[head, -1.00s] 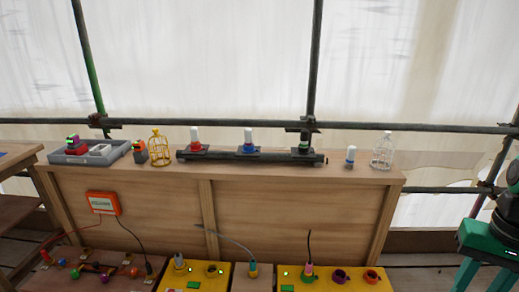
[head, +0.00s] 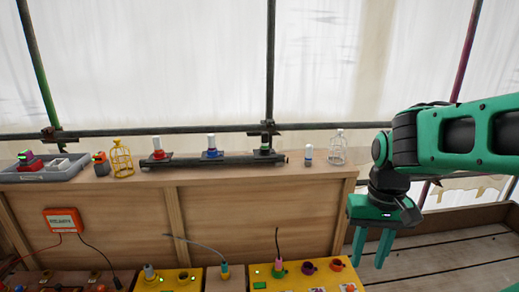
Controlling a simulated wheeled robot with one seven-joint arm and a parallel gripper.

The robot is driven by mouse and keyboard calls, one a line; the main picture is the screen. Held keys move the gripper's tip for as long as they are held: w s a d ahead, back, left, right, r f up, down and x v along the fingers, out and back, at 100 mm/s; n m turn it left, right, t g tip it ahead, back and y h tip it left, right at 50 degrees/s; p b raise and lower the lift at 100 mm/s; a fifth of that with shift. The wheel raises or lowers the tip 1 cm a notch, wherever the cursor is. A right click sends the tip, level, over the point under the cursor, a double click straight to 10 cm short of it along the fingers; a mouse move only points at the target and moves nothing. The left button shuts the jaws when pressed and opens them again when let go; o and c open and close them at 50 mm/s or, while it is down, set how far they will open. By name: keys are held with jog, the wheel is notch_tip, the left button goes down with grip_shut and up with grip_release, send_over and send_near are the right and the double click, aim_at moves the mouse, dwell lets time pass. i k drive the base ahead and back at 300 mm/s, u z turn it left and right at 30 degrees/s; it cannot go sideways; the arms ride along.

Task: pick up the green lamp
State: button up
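I cannot make out a green lamp for certain. On the dark bar (head: 215,160) on the bench, a white-topped lamp with a red base (head: 157,148) and one with a blue base (head: 211,146) stand upright. At the bar's right end is a dark fitting with a small green part (head: 265,147), in front of the scaffold pole and partly lost against its clamp. My gripper (head: 369,262) is at the right, fingers pointing down, open and empty, in the picture right of and below the bar.
A small white-topped blue lamp (head: 308,154) and a white cage (head: 338,148) stand at the bench's (head: 240,209) right end. A yellow cage (head: 121,160) and a grey tray (head: 72,170) stand left. Yellow boxes (head: 170,281) with sockets and cables are in front. Scaffold poles rise behind.

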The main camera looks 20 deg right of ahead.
aim_at(265, 135)
jog(key=i, duration=1)
jog(key=z, duration=0.05)
